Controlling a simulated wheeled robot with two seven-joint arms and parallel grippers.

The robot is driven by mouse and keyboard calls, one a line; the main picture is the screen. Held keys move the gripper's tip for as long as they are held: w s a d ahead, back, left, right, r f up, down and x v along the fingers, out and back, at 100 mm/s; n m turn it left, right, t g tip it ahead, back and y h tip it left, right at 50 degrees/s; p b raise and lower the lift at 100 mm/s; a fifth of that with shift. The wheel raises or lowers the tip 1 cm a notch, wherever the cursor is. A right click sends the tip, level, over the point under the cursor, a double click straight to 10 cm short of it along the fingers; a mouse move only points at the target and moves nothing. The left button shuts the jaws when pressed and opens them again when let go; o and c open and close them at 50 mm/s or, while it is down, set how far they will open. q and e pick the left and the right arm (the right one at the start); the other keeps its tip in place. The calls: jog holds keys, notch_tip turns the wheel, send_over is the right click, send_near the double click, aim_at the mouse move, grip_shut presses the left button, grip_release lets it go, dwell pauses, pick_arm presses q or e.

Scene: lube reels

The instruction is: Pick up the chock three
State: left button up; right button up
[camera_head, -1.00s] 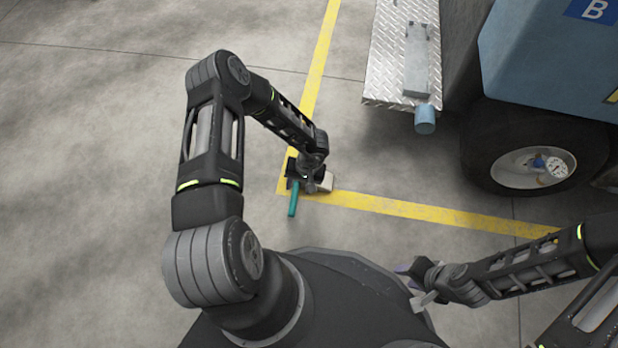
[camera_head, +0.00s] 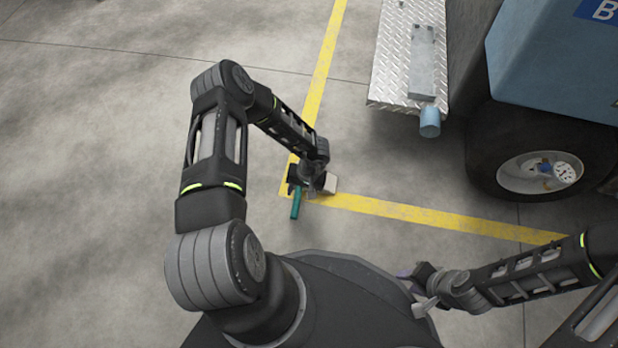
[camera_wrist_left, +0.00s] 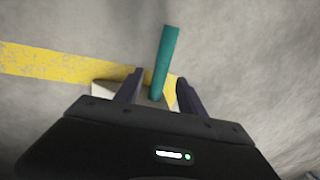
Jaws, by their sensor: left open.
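The chock looks like a pale block (camera_head: 330,184) with a teal bar (camera_head: 295,208), low at the corner of the yellow floor lines. Whether block and bar are one piece is hidden by my gripper. My left gripper (camera_head: 304,188) is over it and covers part of it. In the left wrist view the open fingers (camera_wrist_left: 158,78) stand on either side of the near end of the teal bar (camera_wrist_left: 166,55). The pale block (camera_wrist_left: 104,88) shows partly behind the left finger. My right gripper (camera_head: 425,290) is apart from it, at the lower right; its jaw opening is unclear.
A blue vehicle (camera_head: 545,75) with a black tyre (camera_head: 485,160) and a diamond-plate step (camera_head: 393,75) stands at the right. Yellow lines (camera_head: 440,218) mark the concrete floor. The floor left of my left arm is clear.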

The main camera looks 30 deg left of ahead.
aim_at(298, 196)
pick_arm(q)
jog(key=f+b, duration=0.1)
jog(key=f, duration=0.1)
jog(key=a+f+b, duration=0.1)
jog(key=f, duration=0.2)
jog(key=shift+s+b, duration=0.2)
jog(key=shift+b, duration=0.15)
jog(key=shift+r, duration=0.15)
jog(key=shift+c, duration=0.4)
grip_shut()
dwell(0.8)
